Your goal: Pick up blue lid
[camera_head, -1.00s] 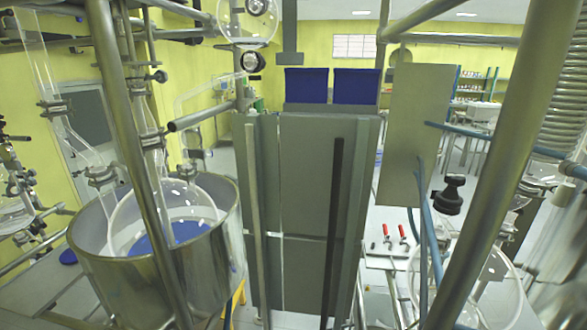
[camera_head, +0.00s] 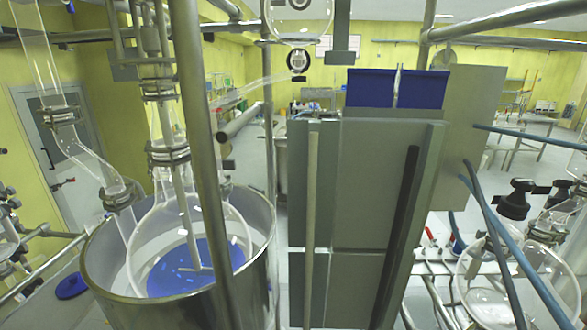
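A small flat dark-blue disc, which looks like the blue lid (camera_head: 71,286), lies at the lower left on a surface beside the large metal vat (camera_head: 257,225). Neither of my grippers shows in this view.
Metal poles (camera_head: 203,150) and glass tubing stand in front of and above the vat. A tall grey cabinet (camera_head: 375,170) with two blue boxes (camera_head: 370,88) fills the middle. More glassware (camera_head: 490,285) and blue hoses (camera_head: 530,270) are at the right.

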